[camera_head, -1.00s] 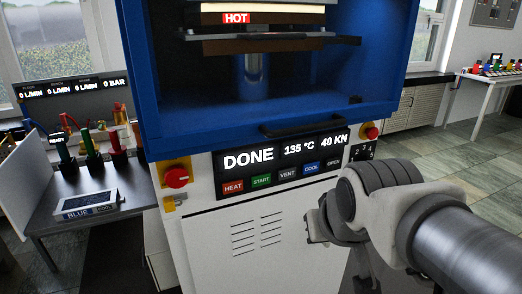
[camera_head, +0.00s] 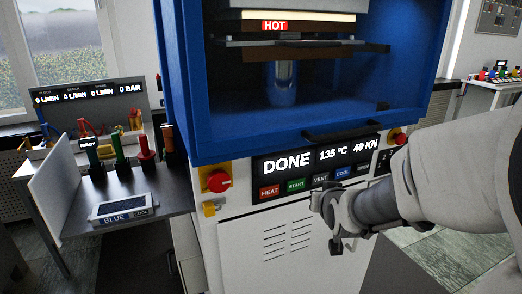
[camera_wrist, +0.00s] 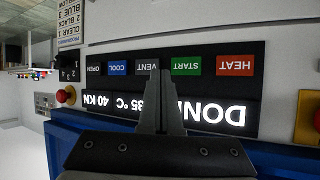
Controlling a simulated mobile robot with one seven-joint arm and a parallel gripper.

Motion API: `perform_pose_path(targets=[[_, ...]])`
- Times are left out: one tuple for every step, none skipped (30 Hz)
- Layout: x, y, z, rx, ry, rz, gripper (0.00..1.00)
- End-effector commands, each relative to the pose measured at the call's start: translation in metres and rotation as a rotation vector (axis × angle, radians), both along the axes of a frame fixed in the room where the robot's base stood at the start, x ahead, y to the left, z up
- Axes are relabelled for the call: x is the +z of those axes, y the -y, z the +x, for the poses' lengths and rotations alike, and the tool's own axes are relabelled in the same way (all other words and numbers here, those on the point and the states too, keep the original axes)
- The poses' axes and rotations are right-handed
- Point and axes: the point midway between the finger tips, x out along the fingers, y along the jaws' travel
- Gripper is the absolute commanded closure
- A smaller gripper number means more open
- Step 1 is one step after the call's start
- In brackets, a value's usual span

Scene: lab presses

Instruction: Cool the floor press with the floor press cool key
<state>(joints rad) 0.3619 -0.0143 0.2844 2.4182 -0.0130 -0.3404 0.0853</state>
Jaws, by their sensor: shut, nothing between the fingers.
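The floor press (camera_head: 190,90) is a blue and white machine with an open front, and a red HOT label (camera_head: 275,26) shows inside. Its display (camera_head: 287,162) reads DONE, 135 °C, 40 KN. The blue COOL key (camera_head: 343,173) sits in the key row between VENT and OPEN; it also shows in the wrist view (camera_wrist: 117,68), where the panel appears upside down. My gripper (camera_head: 316,203) is in front of the panel, just below the key row. In the wrist view my gripper (camera_wrist: 162,73) is shut and empty, its tips over the VENT and START area, beside COOL.
Red emergency knobs (camera_head: 218,181) flank the panel. The black door handle (camera_head: 343,131) juts out above the display. A side table at left holds a tablet (camera_head: 122,208) and several coloured posts. Open floor lies at right.

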Motion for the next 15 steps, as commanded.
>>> perform_pose_path(targets=[[-0.009, 0.007, 0.008, -0.017, 0.025, 0.021, 1.0], [-0.012, 0.009, 0.012, -0.024, 0.044, 0.033, 1.0], [-0.015, 0.013, 0.018, -0.035, 0.073, 0.049, 1.0], [-0.018, 0.016, 0.021, -0.043, 0.094, 0.061, 1.0], [-0.02, 0.019, 0.025, -0.052, 0.117, 0.074, 1.0], [-0.023, 0.024, 0.029, -0.065, 0.146, 0.091, 1.0], [-0.025, 0.028, 0.032, -0.075, 0.169, 0.104, 1.0], [-0.027, 0.031, 0.035, -0.085, 0.191, 0.119, 1.0], [-0.03, 0.036, 0.038, -0.101, 0.223, 0.138, 1.0], [-0.032, 0.041, 0.04, -0.114, 0.246, 0.153, 1.0], [-0.033, 0.045, 0.041, -0.127, 0.271, 0.167, 1.0], [-0.035, 0.051, 0.043, -0.145, 0.304, 0.188, 1.0], [-0.036, 0.055, 0.044, -0.16, 0.329, 0.202, 1.0], [-0.037, 0.06, 0.045, -0.175, 0.354, 0.217, 1.0], [-0.038, 0.067, 0.045, -0.197, 0.39, 0.237, 1.0]])
